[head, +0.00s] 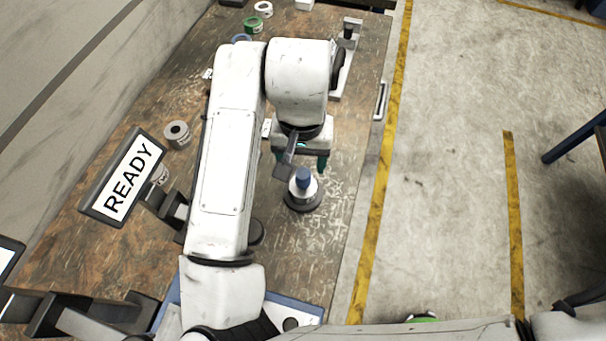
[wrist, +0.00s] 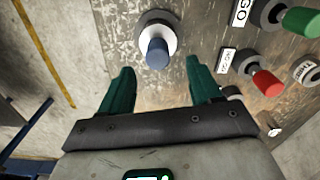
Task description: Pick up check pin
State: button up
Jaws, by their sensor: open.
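A blue-topped pin, which looks like the check pin (head: 303,178), stands upright in a round white-and-dark holder (head: 304,198) on the workbench. In the wrist view the blue pin (wrist: 157,53) shows just beyond the fingertips, roughly midway between them, with its white holder (wrist: 147,27) behind it. My gripper (head: 301,160) has green fingers and hangs close over the pin. In the wrist view my gripper (wrist: 159,70) is open, with nothing between the fingers. Whether a finger touches the pin I cannot tell.
In the wrist view a red-handled piece (wrist: 268,83) and a green-handled piece (wrist: 302,24) sit to the right, near GO labels. A READY sign (head: 123,179) stands left on the bench. Yellow-lined floor lies past the bench's right edge.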

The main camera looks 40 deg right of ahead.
aim_at(303, 173)
jog(key=shift+s+f+p, duration=0.2)
jog(key=shift+f+p, duration=0.25)
jog(key=shift+f, duration=2.9)
jog(key=shift+c, duration=0.3)
grip_shut()
